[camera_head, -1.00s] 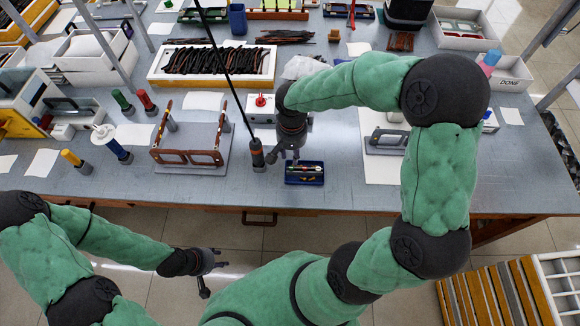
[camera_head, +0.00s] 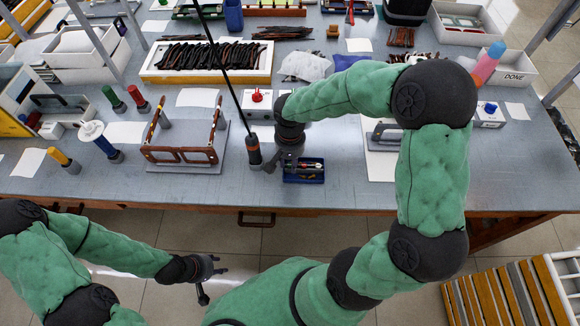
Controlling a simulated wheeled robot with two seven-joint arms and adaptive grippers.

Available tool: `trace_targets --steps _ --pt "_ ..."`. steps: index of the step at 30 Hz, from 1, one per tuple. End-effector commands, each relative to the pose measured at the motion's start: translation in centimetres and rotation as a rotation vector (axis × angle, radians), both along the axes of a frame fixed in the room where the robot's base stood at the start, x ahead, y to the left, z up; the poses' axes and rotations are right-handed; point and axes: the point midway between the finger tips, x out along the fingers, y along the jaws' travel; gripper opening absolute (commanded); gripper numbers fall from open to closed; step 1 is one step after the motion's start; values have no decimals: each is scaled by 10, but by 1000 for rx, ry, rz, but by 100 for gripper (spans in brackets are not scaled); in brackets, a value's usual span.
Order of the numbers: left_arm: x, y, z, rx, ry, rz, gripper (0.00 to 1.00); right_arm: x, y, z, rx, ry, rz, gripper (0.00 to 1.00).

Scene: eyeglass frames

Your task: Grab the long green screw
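A small blue tray (camera_head: 318,180) stands near the table's front edge. It holds several tiny pieces, some reddish, pale and greenish. I cannot make out which of them is the long green screw. My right gripper (camera_head: 287,163) points down at the tray's back left corner and hides part of it. Its fingers are too small and dark to tell whether they are open or shut, or hold anything. My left gripper (camera_head: 211,284) hangs over the floor in front of the table, its fingers spread apart with nothing seen between them.
A cabled screwdriver (camera_head: 254,150) hangs just left of my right gripper. Brown eyeglass frames (camera_head: 180,155) rest on a grey stand further left. A white box with a red knob (camera_head: 257,103) stands behind. A white sheet with a grey fixture (camera_head: 385,135) lies to the right.

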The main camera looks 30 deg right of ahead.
Motion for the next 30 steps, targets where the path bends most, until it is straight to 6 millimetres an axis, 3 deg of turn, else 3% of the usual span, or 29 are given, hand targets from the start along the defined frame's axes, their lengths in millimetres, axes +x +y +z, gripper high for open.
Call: trace_targets --steps 6,9,10,20,30 --pt "0 0 0 0 0 0 40 0 0 0 0 0 0 31" --pt "0 0 0 0 0 0 40 0 0 0 0 0 0 3" --pt "0 0 0 0 0 0 40 0 0 0 0 0 0 0" --pt "0 0 2 0 0 0 40 0 0 2 0 0 0 0" --pt "0 0 13 0 0 0 40 0 0 17 0 -1 0 0"
